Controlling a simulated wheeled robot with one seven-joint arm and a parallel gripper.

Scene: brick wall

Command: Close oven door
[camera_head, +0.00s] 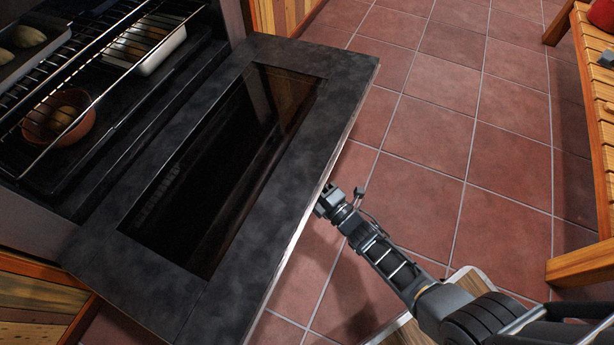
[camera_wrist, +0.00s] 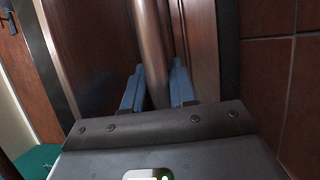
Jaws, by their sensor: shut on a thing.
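The oven door (camera_head: 225,292) hangs open, folded down to about level in front of the oven. It has a dark mottled frame and a dark glass window. My gripper (camera_head: 324,196) is at the door's outer edge, and its fingertips are partly hidden under that edge. In the wrist view, my gripper's two blue fingers (camera_wrist: 157,90) are on either side of a round metal bar (camera_wrist: 149,40), shut on it. The bar looks like the door's handle, which is hidden in the head view. The oven (camera_head: 230,18) is at the upper left.
Inside the oven are wire racks (camera_head: 85,68), a white dish (camera_head: 160,55) and an orange-brown bowl (camera_head: 62,133) with food. A wooden bench (camera_head: 590,90) stands at the right. The red tiled floor (camera_head: 430,135) between door and bench is clear.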

